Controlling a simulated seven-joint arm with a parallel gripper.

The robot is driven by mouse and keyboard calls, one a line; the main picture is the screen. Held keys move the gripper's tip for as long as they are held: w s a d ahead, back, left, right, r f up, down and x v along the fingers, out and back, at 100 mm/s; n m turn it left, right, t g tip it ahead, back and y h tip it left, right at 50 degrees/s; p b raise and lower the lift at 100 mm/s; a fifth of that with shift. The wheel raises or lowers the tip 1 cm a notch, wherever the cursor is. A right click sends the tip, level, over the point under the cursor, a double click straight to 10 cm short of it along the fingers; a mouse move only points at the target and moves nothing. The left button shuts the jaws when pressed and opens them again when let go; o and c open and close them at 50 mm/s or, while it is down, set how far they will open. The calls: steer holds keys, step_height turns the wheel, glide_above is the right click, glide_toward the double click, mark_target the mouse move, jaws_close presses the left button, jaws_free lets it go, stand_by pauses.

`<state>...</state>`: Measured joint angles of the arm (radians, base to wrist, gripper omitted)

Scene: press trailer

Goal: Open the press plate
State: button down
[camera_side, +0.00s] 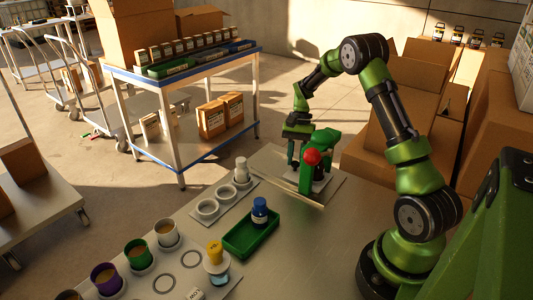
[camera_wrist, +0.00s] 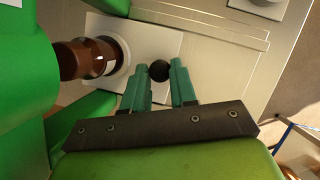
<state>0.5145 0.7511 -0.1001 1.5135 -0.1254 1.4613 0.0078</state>
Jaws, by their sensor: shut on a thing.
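The green press (camera_side: 318,142) stands on the metal table, with a red ball (camera_side: 312,157) at its front. Its green body fills the left of the wrist view (camera_wrist: 25,75). A pale plate (camera_wrist: 172,50) lies below my gripper. A brown bottle (camera_wrist: 72,60) is beside the press body, with a white ring or collar at its end. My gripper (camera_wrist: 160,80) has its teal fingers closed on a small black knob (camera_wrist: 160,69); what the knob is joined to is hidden. In the side view my gripper (camera_side: 294,162) points down just left of the press, partly hidden.
A green tray (camera_side: 232,246) with a blue-capped bottle (camera_side: 259,209) stands in front of the press. A white holder (camera_side: 208,211), a yellow-topped item (camera_side: 215,252) and several cups line the left side. Cardboard boxes (camera_side: 408,115) stand behind my arm. Bare table lies to the tray's right.

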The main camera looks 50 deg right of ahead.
steer(key=w, duration=0.9)
steer(key=shift+w, duration=0.2)
steer(key=c, duration=0.9)
jaws_free()
steer(key=v, duration=1.2)
